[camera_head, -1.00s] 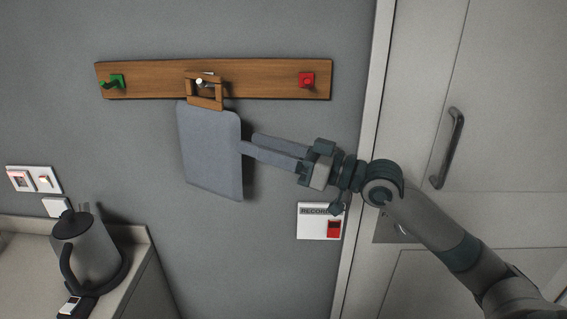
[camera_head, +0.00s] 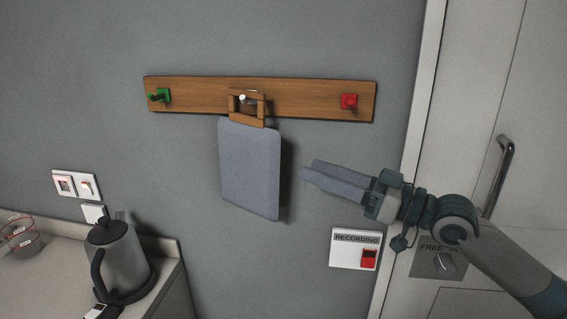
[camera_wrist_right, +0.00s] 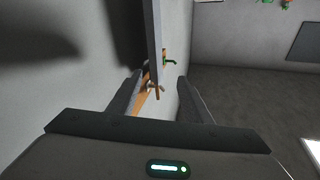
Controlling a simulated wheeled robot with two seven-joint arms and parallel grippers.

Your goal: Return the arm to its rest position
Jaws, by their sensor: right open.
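My right gripper (camera_head: 308,172) is open and empty in the head view, a little to the right of a hanging grey-blue bag-like panel (camera_head: 250,165) and apart from it. The panel hangs by a wooden handle (camera_head: 246,120) from the middle peg of a wooden hook rail (camera_head: 310,100). In the right wrist view, the gripper's two fingers (camera_wrist_right: 155,95) stand spread, with the panel (camera_wrist_right: 154,40) seen edge-on beyond them. My right arm (camera_head: 500,265) reaches in from the lower right. My left gripper does not show.
A green hook (camera_head: 160,96) and a red hook (camera_head: 349,101) are on the rail. A "RECORDING" plate (camera_head: 354,249) is on the wall below my gripper. A door with a dark handle (camera_head: 498,175) stands at the right. A kettle (camera_head: 118,262) stands on the counter at lower left.

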